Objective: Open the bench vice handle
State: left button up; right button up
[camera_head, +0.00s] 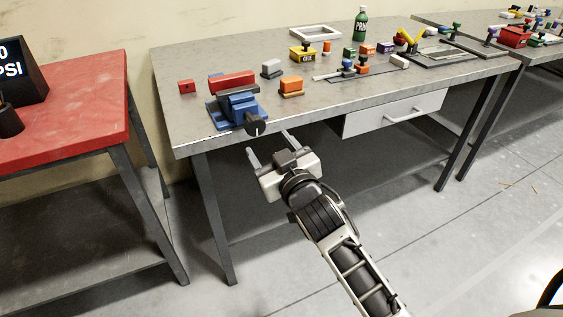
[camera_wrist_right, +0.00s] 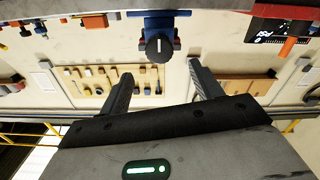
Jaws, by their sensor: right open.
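The blue bench vice (camera_head: 238,105) sits at the front left edge of the grey workbench (camera_head: 300,105). Its dark round handle (camera_head: 255,126) sticks out past the bench's front edge. In the right wrist view, which looks upside down, the handle (camera_wrist_right: 159,47) shows as a black knob with a pale mark, in front of the blue vice (camera_wrist_right: 150,22). My right gripper (camera_head: 271,147) is open and empty, just in front of and below the handle. In the wrist view, its fingers (camera_wrist_right: 159,75) point toward the knob with a gap between. My left gripper is out of view.
A red bar (camera_head: 232,81) lies behind the vice, with small coloured blocks and an orange block (camera_head: 291,87) to its right. A white drawer (camera_head: 395,114) hangs under the bench. A red table (camera_head: 70,115) stands left across a gap.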

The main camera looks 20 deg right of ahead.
jog(key=s, duration=0.5)
jog(key=shift+d, duration=0.1)
jog(key=s+a+f+g+y, duration=0.1)
jog(key=s+a+f+g, duration=0.1)
jog(key=s+f, duration=0.6)
jog(key=s+a+f+g+y, duration=0.1)
jog(key=s+a+f+g, duration=0.1)
jog(key=s+f+g, duration=0.3)
jog(key=s+f, duration=0.4)
jog(key=f, duration=0.2)
jog(key=shift+s+a+f+y, duration=0.2)
jog(key=shift+a+f+y, duration=0.1)
jog(key=shift+f, duration=0.1)
